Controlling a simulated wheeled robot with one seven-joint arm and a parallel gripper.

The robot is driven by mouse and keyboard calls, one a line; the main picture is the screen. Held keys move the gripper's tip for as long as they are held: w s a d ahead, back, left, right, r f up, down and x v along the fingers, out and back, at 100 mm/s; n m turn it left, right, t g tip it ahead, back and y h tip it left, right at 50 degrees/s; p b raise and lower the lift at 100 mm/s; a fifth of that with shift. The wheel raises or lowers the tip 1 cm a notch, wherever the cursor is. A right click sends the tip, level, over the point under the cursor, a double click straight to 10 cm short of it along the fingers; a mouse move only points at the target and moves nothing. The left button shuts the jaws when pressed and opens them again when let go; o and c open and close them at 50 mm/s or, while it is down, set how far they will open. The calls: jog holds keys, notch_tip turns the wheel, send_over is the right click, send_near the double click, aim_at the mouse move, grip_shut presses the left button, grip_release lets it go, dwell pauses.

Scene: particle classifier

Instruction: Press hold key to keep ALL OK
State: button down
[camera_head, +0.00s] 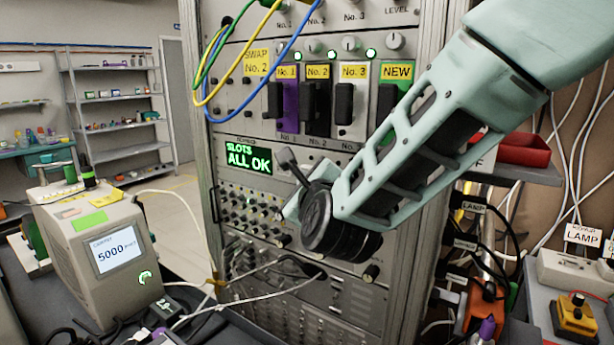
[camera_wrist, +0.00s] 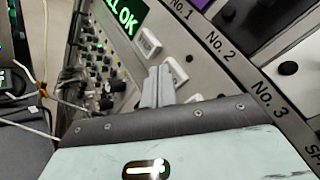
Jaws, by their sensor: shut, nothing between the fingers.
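The green display (camera_head: 249,158) on the rack reads "SLOTS ALL OK"; part of it also shows in the wrist view (camera_wrist: 122,14). A white key (camera_wrist: 148,42) sits on the panel beside the display in the wrist view. A second pale key (camera_wrist: 181,70) is farther along, partly behind my fingers. I cannot read which is the hold key. My gripper (camera_wrist: 158,75) is shut and empty, its grey fingertips at these keys. I cannot tell whether they touch one. In the head view my arm hides much of the key panel.
Above the display are slots with No. 1 purple (camera_head: 290,105), No. 2 and No. 3 modules, and a NEW slot. Yellow, green and blue cables (camera_head: 212,70) hang at the rack's upper left. A counter reading 5000 (camera_head: 117,249) stands left. Loose cables cross the lower front.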

jog(key=shift+w+d, duration=0.35)
jog(key=shift+w, duration=0.05)
dwell(0.4)
jog(key=shift+s+b, duration=0.1)
jog(key=shift+b, duration=0.2)
jog(key=shift+s+a+b, duration=0.35)
jog(key=shift+s+a, duration=0.45)
jog(key=shift+s, duration=0.15)
jog(key=shift+s+a+b, duration=0.35)
jog(key=shift+s+a, duration=0.45)
jog(key=shift+s, duration=0.2)
jog(key=shift+s+a+b, duration=0.35)
jog(key=shift+s+a, duration=0.4)
jog(key=shift+s, duration=0.25)
